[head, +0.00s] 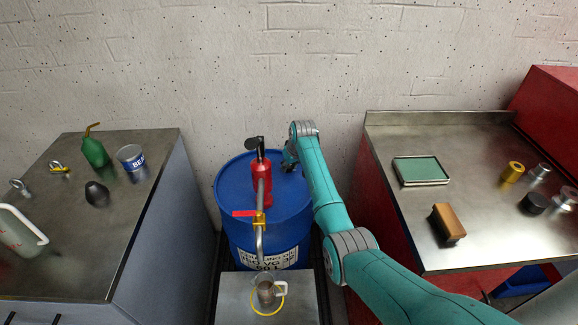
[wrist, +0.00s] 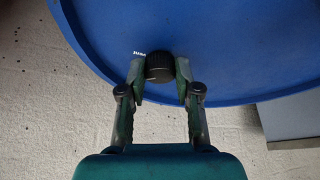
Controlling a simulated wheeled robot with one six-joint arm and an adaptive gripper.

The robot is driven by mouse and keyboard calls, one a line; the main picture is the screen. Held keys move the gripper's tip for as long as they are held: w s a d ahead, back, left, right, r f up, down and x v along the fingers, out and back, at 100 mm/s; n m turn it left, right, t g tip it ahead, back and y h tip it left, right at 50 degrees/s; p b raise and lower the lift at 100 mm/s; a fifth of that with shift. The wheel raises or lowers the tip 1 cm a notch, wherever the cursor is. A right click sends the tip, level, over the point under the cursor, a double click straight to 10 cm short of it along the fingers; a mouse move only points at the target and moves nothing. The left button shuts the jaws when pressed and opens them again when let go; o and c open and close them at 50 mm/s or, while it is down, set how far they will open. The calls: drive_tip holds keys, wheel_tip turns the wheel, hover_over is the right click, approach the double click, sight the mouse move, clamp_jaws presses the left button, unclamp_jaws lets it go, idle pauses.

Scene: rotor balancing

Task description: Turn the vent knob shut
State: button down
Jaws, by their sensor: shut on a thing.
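The vent knob (wrist: 160,66) is a black ribbed knob on the blue drum's top, close to the rim. White lettering, seemingly "VENT", is printed beside it in the wrist view. My gripper (wrist: 161,82) has its two fingers on either side of the knob and is shut on it. In the head view my gripper (head: 289,163) is at the back right of the drum top (head: 235,183), and the knob is hidden there by my gripper and arm.
A red pump (head: 261,180) with a spout and red-handled valve rises from the drum. A jug (head: 267,291) stands below the spout. A cluttered grey cabinet top (head: 120,220) is on the left, a steel bench (head: 400,215) on the right. A wall is close behind.

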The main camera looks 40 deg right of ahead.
drive_tip(key=n+y, duration=0.1)
drive_tip(key=n, duration=0.1)
drive_tip(key=n+y, duration=0.1)
drive_tip(key=n, duration=0.2)
drive_tip(key=shift+d+n, duration=0.2)
drive_tip(key=shift+n, duration=0.1)
drive_tip(key=n, duration=0.2)
drive_tip(key=n+g+y, duration=0.1)
drive_tip(key=n, duration=0.1)
drive_tip(key=shift+d+n+y, duration=0.1)
drive_tip(key=shift+n+y, duration=0.2)
drive_tip(key=shift+n, duration=0.3)
drive_tip(key=c, duration=0.8)
unclamp_jaws()
drive_tip(key=shift+w, duration=0.1)
drive_tip(key=v, duration=1.2)
drive_tip(key=shift+w+d, duration=0.1)
drive_tip(key=shift+w, duration=0.05)
